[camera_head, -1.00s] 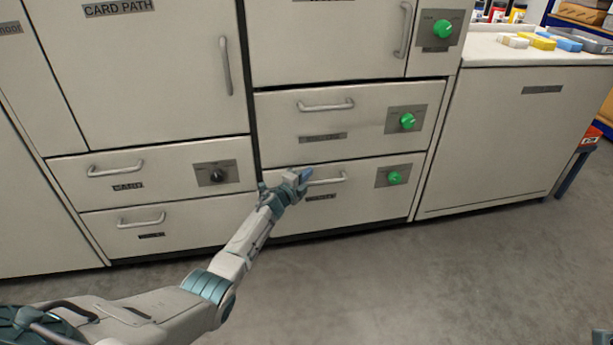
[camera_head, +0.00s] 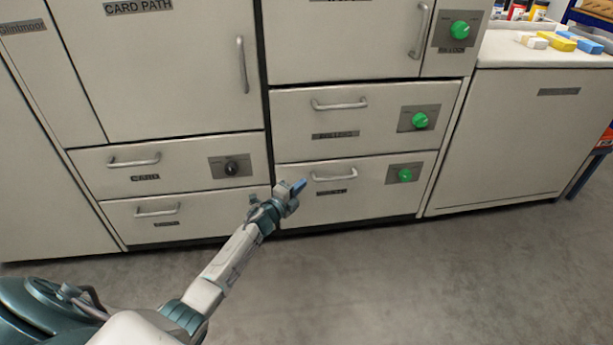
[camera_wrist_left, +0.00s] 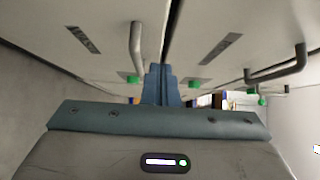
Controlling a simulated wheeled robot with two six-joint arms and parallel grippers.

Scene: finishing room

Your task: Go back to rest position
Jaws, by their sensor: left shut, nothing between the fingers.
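My left gripper (camera_head: 298,187) is in front of the lower middle drawer (camera_head: 366,201), just left of and below that drawer's handle (camera_head: 334,178). It appears apart from the handle. In the left wrist view the blue fingers (camera_wrist_left: 160,84) are together with nothing between them. The left arm reaches in from the lower left of the head view. The right gripper does not show in these views.
White cabinets with closed drawers and doors fill the view. Green knobs (camera_head: 419,121) sit on the middle drawers and a black knob (camera_head: 231,168) on the left one. A counter (camera_head: 542,48) with coloured blocks stands at right. The grey floor (camera_head: 430,290) is clear.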

